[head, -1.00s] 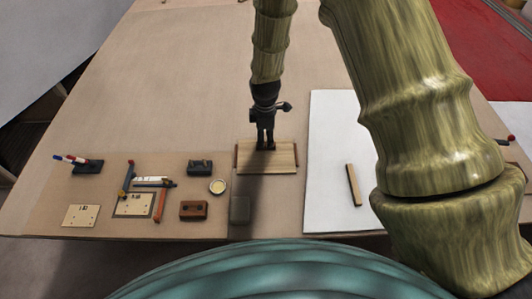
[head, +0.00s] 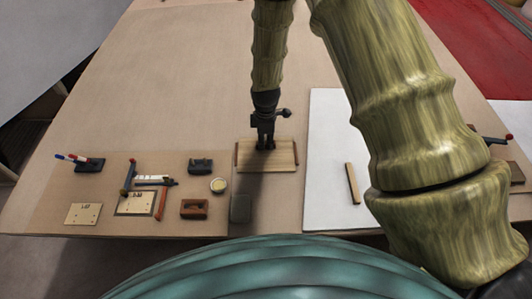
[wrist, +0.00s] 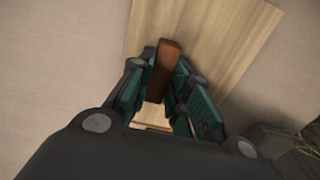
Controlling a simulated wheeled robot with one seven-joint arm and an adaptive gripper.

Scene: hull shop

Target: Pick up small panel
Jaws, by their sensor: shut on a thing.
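The small panel (head: 281,160) is a pale wooden board with reddish-brown strips at its left and right ends, lying at the front middle of the table. It also shows in the wrist view (wrist: 228,42). My gripper (head: 265,146) points down at the middle of its far part. In the wrist view my gripper (wrist: 160,108) is shut on it; a brown strip (wrist: 166,60) and pale wood show at and between the fingers. The fingers hide the exact contact. I cannot tell any gap under the panel.
A white sheet (head: 330,135) with a narrow wooden strip (head: 352,184) lies right of the panel. Left are a tape or cup (head: 218,186), a brown block (head: 194,209), a dark block (head: 200,166) and marked plates (head: 84,214). The table behind is clear.

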